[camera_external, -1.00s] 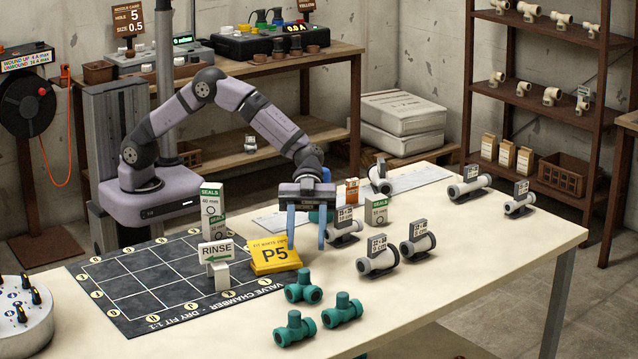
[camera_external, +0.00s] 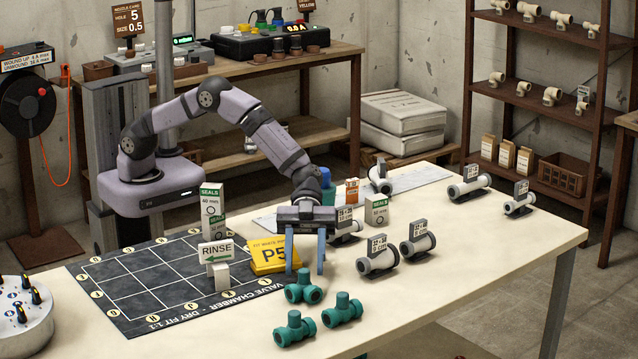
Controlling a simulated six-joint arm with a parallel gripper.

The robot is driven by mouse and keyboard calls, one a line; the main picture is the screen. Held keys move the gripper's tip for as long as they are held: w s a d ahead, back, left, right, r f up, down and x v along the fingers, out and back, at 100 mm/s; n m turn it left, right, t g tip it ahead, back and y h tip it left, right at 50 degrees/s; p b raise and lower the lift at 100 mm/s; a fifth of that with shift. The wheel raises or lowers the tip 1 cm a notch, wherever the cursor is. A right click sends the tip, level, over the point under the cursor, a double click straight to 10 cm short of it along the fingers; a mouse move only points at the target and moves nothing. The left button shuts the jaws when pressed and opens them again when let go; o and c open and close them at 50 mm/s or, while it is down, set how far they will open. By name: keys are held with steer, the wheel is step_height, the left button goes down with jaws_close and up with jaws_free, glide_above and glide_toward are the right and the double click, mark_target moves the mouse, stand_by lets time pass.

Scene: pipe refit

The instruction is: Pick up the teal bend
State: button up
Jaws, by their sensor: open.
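Three teal pipe fittings lie on the front of the bench: a rear one (camera_external: 302,290), a right one (camera_external: 342,311) and a front-left one (camera_external: 294,329). The right and front-left ones look like tees with an upright stub. The rear one looks differently shaped and may be the teal bend, but its form is partly unclear. My gripper (camera_external: 305,268) points down with its two blue fingers apart. Its fingertips are just above and behind the rear fitting, with nothing between them. I cannot tell if they touch it.
A yellow P5 kit box (camera_external: 268,262) stands close left of the fingers. Grey labelled valves (camera_external: 377,262) stand to the right. The bench's front right is clear.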

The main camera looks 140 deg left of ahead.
steer(key=shift+w+d+f, duration=0.25)
steer(key=shift+w+d, duration=0.05)
steer(key=shift+w, duration=0.05)
jaws_close()
steer(key=shift+r, duration=0.15)
step_height(320, 180, up, 10)
steer(key=b, duration=0.2)
stand_by(0.4)
